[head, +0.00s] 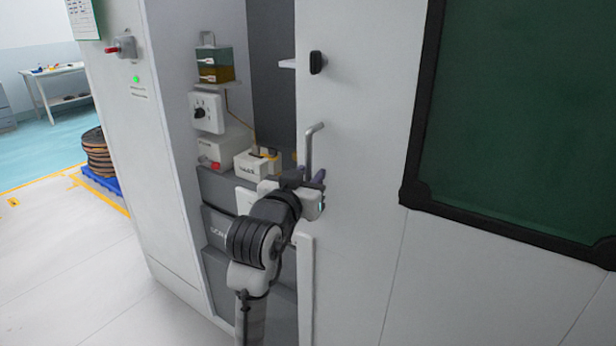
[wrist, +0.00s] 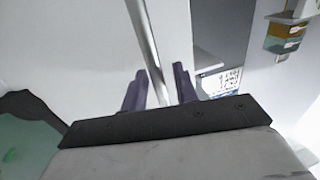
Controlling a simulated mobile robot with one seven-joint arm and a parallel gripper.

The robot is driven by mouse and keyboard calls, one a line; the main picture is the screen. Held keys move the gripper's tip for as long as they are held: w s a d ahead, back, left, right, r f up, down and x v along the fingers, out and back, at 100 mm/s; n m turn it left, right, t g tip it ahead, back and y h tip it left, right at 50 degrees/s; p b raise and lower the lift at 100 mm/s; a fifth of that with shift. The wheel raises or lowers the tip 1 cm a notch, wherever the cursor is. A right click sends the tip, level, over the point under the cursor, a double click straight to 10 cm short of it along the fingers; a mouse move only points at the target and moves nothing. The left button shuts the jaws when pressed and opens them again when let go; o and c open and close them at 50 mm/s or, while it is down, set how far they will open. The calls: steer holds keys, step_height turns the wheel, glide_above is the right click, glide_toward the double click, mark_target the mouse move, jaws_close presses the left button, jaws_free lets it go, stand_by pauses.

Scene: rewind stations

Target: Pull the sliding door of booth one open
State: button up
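The white sliding door (head: 355,130) stands to the right of an open gap in the booth front. Its grey upright bar handle (head: 309,150) is near the door's left edge; the bar also runs down the wrist view (wrist: 147,40). My gripper (head: 318,180) is at the lower part of the handle. In the wrist view my dark fingers (wrist: 159,90) are apart, one on each side of the bar, with a gap showing on both sides. The lower end of the bar is hidden behind my gripper.
Inside the gap are a white dial box (head: 207,112), a yellow-and-green container (head: 215,66) and a small white labelled box (head: 250,166). A dark-framed green window (head: 520,120) is at the right.

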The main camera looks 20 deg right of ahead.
steer(key=b+v, duration=0.7)
steer(key=v, duration=0.7)
